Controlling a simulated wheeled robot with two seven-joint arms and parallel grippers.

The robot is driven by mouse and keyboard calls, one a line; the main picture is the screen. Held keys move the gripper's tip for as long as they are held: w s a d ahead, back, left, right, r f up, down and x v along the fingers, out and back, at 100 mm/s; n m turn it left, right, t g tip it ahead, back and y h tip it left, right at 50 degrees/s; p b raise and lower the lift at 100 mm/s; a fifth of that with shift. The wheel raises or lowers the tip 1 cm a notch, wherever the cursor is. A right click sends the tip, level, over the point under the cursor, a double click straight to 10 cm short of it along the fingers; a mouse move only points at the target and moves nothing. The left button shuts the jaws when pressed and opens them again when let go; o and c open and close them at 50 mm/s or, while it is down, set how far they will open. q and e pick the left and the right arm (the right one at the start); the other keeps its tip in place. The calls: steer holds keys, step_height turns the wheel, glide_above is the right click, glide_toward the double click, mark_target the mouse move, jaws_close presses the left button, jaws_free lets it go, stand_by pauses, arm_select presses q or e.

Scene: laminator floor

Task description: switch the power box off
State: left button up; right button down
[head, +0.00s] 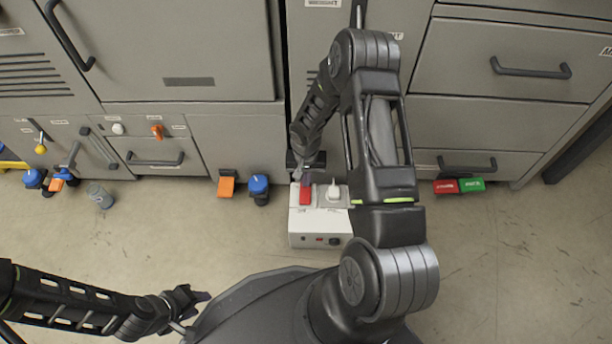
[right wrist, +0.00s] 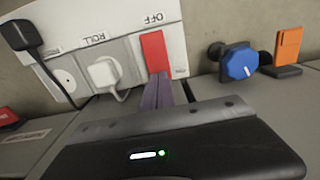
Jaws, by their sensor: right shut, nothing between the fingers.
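The white power box (head: 306,226) stands on the floor against the cabinets in the head view. Its red rocker switch (head: 305,194) is on the top, also in the right wrist view (right wrist: 154,50), where an "OFF" label is printed beside it. My right gripper (head: 303,177) is at the switch, shut and empty. In the right wrist view its closed fingertips (right wrist: 160,78) are at the switch's lower edge; I cannot tell whether they touch. My left gripper (head: 200,297) is at the lower left, far from the box; its fingers are too small to judge.
A white plug (head: 333,192) sits in a socket beside the switch, and a black plug (right wrist: 21,33) is farther along. A blue knob (head: 259,185) and orange pedal (head: 226,187) are left of the box. Red (head: 445,186) and green (head: 472,185) blocks are right. Floor is mostly clear.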

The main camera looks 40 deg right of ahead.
stand_by(0.3)
steer(key=shift+d+f+g, duration=0.15)
steer(key=shift+f+g, duration=0.15)
steer(key=shift+f, duration=0.05)
steer(key=shift+r, duration=0.25)
steer(key=shift+w+r+p, duration=0.1)
steer(key=shift+r+p, duration=0.35)
steer(key=shift+r, duration=0.2)
steer(key=shift+r, duration=0.2)
step_height(320, 180, up, 13)
steer(key=w+d+p, duration=0.1)
steer(key=w+p, duration=0.1)
steer(key=p, duration=0.3)
steer(key=shift+d+r+p, duration=0.15)
steer(key=shift+d+p, duration=0.1)
steer(key=shift+p, duration=0.05)
